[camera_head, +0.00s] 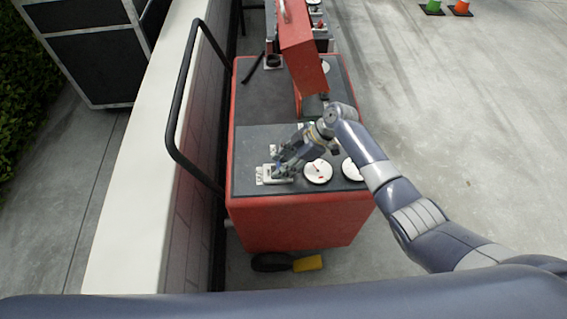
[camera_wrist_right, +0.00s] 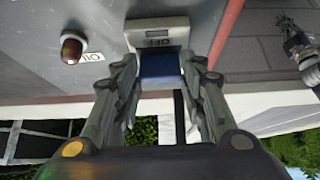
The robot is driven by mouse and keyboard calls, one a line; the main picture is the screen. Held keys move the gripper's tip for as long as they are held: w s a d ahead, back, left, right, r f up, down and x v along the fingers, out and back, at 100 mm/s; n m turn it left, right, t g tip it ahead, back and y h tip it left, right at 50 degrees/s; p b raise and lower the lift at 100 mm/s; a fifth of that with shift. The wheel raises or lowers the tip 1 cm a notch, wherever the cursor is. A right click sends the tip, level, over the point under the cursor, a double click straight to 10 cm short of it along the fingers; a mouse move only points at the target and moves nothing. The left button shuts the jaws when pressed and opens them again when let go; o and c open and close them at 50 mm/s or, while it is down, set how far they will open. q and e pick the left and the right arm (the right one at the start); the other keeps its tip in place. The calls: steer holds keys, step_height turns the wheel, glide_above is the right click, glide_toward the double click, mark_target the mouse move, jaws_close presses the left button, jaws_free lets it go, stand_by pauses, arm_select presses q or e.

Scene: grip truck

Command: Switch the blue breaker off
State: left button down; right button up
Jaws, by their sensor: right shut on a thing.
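The blue breaker (camera_wrist_right: 160,68) shows in the right wrist view as a dark blue block at the lower end of a pale plate (camera_wrist_right: 158,35). The word OFF shows on the plate, upside down in this view. My right gripper (camera_wrist_right: 161,66) is shut on the blue breaker, with one finger on each side of it. In the head view my right gripper (camera_head: 280,170) is over the pale plate (camera_head: 262,178) on the truck's dark top panel, and it hides the blue breaker there. My left gripper is not in view.
The red truck (camera_head: 290,225) has white dials (camera_head: 317,172) beside my right gripper. An upright red panel (camera_head: 303,50) stands behind. A red lamp (camera_wrist_right: 72,47) sits left of the plate. A black rail (camera_head: 178,110) and pale wall (camera_head: 135,165) run along the left.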

steer(key=o, duration=1.1)
steer(key=shift+c, duration=0.2)
steer(key=v, duration=1.2)
